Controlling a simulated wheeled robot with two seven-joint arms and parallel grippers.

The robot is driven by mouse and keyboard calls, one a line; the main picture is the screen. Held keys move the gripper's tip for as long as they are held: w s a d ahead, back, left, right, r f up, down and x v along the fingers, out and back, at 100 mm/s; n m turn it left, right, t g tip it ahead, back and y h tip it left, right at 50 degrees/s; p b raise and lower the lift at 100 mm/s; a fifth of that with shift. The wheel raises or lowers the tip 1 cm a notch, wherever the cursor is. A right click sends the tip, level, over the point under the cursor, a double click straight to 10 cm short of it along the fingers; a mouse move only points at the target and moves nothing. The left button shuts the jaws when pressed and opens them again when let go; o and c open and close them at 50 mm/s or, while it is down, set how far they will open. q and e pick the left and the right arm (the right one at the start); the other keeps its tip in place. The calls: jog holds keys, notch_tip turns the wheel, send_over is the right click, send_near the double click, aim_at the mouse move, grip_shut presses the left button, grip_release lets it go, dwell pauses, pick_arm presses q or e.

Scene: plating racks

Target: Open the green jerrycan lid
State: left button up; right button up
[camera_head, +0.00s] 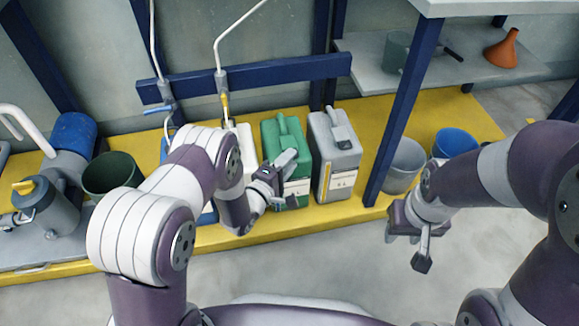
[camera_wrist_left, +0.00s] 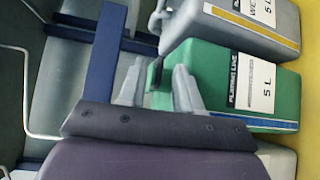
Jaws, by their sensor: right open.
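The green jerrycan (camera_head: 289,138) stands upright on the yellow platform in the head view, with a white label on its front. It also fills the middle right of the left wrist view (camera_wrist_left: 220,72). My left gripper (camera_head: 285,165) is at the front upper part of the can and hides part of it. In the left wrist view its two grey fingers (camera_wrist_left: 158,85) are apart, with the can's top edge near them. A small dark piece shows between the fingers; I cannot tell whether it is the lid. My right gripper (camera_head: 420,250) is open and empty, over the floor.
A grey jerrycan (camera_head: 335,145) stands close at the right of the green one. A blue post (camera_head: 403,105) rises beyond it, with a grey bucket (camera_head: 403,168) and a blue bucket (camera_head: 455,142) further right. A white container (camera_head: 244,135) is on the left.

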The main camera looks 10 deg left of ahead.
pick_arm(q)
jog(key=shift+w+d, duration=0.25)
jog(key=shift+w, duration=0.15)
grip_shut()
dwell(1.2)
